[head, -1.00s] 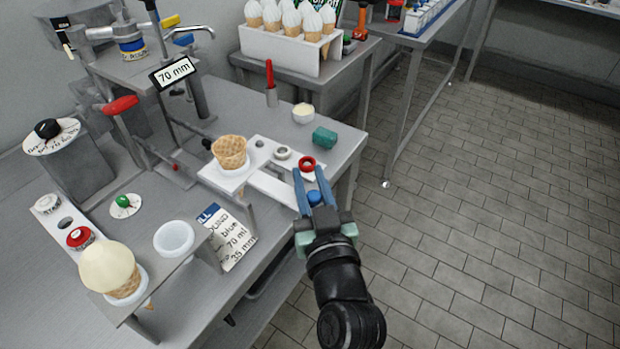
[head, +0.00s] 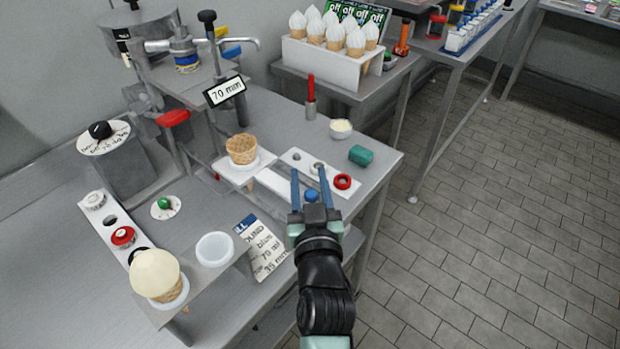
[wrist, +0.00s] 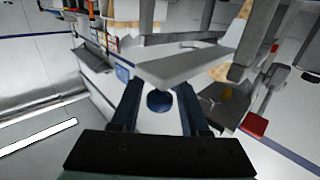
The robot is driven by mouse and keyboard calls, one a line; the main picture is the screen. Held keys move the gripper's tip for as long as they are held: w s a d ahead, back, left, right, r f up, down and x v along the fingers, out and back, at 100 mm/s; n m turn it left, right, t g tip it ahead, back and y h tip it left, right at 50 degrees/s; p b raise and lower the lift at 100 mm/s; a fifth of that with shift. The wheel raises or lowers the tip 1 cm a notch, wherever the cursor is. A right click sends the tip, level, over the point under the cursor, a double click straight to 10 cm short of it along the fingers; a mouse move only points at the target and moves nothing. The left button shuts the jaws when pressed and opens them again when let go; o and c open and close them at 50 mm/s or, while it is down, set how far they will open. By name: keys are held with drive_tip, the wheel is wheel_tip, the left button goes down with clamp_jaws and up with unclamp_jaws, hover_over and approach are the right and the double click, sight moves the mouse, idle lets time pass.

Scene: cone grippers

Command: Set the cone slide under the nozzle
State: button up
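The cone slide (head: 236,176) is a white plate on the bench carrying a waffle cone (head: 242,150). A pale bar runs from it toward my gripper, and a round blue knob (head: 311,195) shows near the bar's front end. My gripper (head: 309,172) is open, with its blue fingers on either side of the knob. In the wrist view the knob (wrist: 158,101) sits between the spread fingers (wrist: 157,88), with gaps visible. A grey plate lies just beyond it. The metal spout (head: 256,44), apparently the nozzle, is above and behind the cone; alignment is hard to judge.
A 70 mm sign (head: 226,92) hangs behind the cone.

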drive_tip(key=shift+o, duration=0.5)
drive_tip(key=shift+s+f, duration=0.1)
drive_tip(key=shift+s, duration=0.45)
drive_tip(key=s+b, duration=0.2)
drive_tip(key=s, duration=1)
drive_tip(key=shift+b, duration=0.3)
